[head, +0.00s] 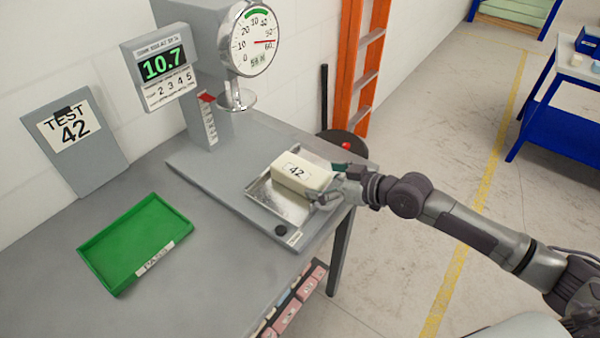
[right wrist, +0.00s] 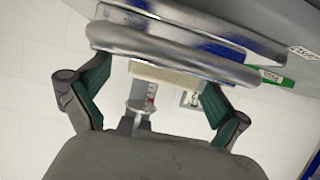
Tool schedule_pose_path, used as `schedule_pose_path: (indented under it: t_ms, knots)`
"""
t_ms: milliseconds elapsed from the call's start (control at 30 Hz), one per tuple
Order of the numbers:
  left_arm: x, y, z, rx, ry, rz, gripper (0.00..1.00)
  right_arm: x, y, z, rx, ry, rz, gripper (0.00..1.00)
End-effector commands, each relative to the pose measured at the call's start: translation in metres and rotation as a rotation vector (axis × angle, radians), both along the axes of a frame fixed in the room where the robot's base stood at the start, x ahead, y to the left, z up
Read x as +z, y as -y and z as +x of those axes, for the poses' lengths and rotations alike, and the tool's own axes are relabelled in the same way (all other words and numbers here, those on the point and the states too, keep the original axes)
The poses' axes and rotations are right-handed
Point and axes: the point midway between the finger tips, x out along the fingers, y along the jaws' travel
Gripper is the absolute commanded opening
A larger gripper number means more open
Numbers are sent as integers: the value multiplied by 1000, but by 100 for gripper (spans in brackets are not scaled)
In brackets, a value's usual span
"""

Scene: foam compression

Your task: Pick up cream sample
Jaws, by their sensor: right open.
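The cream sample (head: 305,182), a block with a "42" label on top, lies on a shiny metal tray (head: 265,203) at the right end of the test stand. My right gripper (head: 328,184) comes in from the right at the sample's right end, with its fingers apart. In the right wrist view the fingers (right wrist: 155,90) stand wide apart. A cream strip of the sample (right wrist: 178,78) shows between them, partly hidden by the tray's shiny rim (right wrist: 175,45). I cannot tell whether a finger touches the sample. My left gripper is not in view.
A green tray (head: 92,245) lies on the grey table at left. The press with a round dial gauge (head: 250,40) and a display reading 10.7 (head: 163,64) stands behind. A "TEST 42" board (head: 75,150) leans at the wall. An orange ladder (head: 370,70) stands behind the table.

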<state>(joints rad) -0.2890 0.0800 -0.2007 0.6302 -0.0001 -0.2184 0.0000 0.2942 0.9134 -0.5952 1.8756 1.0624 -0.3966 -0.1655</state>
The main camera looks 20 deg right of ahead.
Motion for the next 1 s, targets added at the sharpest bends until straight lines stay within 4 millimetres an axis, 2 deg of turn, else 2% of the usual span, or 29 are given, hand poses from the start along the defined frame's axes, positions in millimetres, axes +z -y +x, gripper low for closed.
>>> schedule_pose_path:
  t_ms: [133, 300, 433, 600, 800, 1000]
  knots:
    - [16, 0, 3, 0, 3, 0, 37, 1, -16, 16, 0, -2, 5, 100]
    - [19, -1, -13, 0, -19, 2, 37, -10, -28, 32, -2, -1, 4, 100]
    - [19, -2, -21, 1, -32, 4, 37, -13, -31, 36, 0, -1, 1, 100]
    - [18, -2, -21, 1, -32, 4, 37, -14, -31, 36, 0, 0, 0, 100]
    - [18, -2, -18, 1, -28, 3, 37, -14, -31, 36, 0, -1, 1, 72]
    - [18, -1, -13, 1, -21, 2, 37, -14, -31, 36, 0, -1, 0, 68]
